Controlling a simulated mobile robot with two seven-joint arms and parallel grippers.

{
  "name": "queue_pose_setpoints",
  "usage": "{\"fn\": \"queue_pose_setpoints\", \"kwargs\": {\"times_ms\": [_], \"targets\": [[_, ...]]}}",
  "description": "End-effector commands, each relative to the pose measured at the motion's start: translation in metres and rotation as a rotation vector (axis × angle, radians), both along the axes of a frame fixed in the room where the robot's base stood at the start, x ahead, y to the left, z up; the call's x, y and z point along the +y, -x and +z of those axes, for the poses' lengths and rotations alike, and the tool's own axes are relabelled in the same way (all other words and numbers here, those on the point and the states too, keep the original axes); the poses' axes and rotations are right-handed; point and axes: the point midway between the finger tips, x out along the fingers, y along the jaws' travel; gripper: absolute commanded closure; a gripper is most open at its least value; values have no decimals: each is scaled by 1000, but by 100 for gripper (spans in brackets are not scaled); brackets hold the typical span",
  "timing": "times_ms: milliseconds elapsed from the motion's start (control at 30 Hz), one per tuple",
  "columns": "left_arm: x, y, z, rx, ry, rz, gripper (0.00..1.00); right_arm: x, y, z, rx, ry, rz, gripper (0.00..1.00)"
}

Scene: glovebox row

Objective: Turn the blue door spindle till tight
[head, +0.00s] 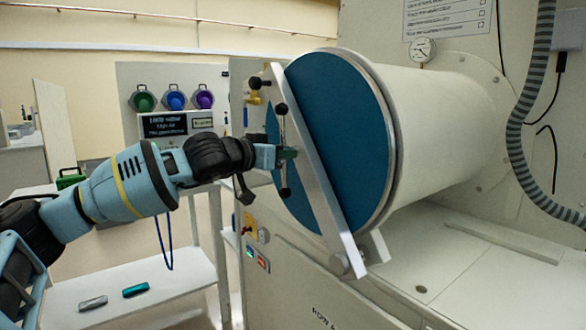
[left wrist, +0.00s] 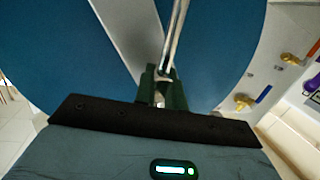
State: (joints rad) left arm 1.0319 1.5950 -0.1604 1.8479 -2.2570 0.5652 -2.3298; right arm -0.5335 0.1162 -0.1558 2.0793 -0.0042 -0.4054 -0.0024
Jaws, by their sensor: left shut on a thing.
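The blue door (head: 340,130) is a round disc on the end of the white cylinder, crossed by a slanted silver bar (head: 318,185). The spindle handle (head: 283,127) is a thin metal rod with dark ball ends, standing nearly upright in front of the bar. My left gripper (head: 285,154) comes from the left and is shut on the spindle handle near its middle. In the left wrist view its dark green fingers (left wrist: 161,92) close around the rod (left wrist: 175,38), which leans slightly right. The fingers hide the spindle's centre. My right gripper is in neither view.
Brass valves (head: 255,90) sit on the panel left of the door. A striped hose (head: 520,120) hangs at the right. A white shelf (head: 185,280) below my left arm holds a teal item (head: 136,290) and a grey item (head: 93,303).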

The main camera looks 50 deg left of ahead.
Motion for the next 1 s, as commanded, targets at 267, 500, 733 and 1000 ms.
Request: {"fn": "queue_pose_setpoints", "kwargs": {"times_ms": [267, 500, 733, 1000], "targets": [[2, 7, -5, -6, -161, 4, 100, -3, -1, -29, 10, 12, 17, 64], [3, 9, -6, -19, -328, 4, 100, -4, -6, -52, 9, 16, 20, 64], [3, 9, -5, -31, -474, 4, 100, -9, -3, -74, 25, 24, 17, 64], [3, 9, -3, -40, -566, 3, 100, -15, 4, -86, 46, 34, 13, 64]]}}
